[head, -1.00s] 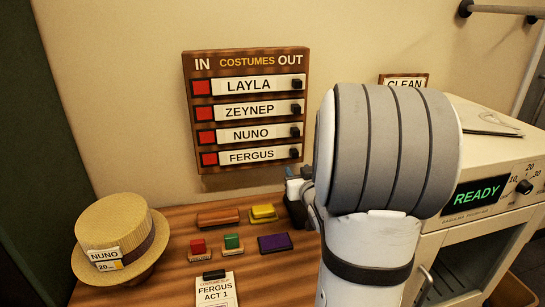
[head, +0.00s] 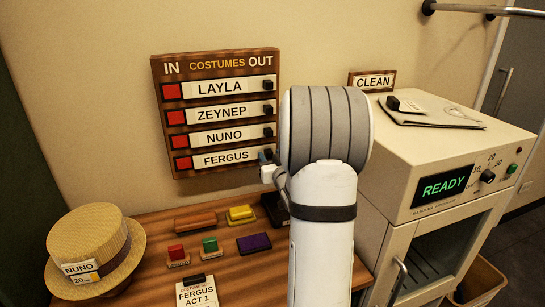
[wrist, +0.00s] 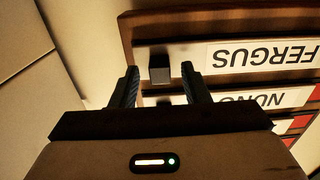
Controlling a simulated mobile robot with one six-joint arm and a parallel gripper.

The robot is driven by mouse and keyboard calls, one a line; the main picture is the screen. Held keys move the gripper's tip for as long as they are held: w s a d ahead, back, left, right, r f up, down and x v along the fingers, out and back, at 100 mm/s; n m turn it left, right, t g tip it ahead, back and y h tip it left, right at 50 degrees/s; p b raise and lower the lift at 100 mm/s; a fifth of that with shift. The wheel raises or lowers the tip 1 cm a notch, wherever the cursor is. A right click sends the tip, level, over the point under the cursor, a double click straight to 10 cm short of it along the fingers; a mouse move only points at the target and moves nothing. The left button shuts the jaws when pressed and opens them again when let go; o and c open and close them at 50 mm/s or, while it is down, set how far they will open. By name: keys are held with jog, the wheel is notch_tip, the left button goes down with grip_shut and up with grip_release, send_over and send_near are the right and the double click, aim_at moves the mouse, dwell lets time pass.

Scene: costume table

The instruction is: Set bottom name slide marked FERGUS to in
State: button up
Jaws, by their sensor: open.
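The FERGUS name slide (head: 225,158) is the bottom row of the wooden IN/OUT board (head: 158,130). Its black knob stands at the right, OUT end, and a red square shows at its left end. In the wrist view the board is upside down, and the FERGUS slide (wrist: 275,55) shows its dark knob (wrist: 159,68). My gripper (wrist: 160,80) is open, with one finger on each side of the knob in that view; I cannot tell whether either touches it. In the head view my gripper (head: 268,158) is at the board's lower right, partly hidden by my arm.
The LAYLA, ZEYNEP and NUNO slides (head: 225,136) above also have knobs at the right. Below, the wooden table (head: 150,235) holds stamps, ink pads, a card (head: 196,293) and a straw hat (head: 92,245). A cream cabinet reading READY (head: 400,190) stands at right.

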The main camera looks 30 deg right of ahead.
jog(key=shift+c, duration=0.4)
grip_shut()
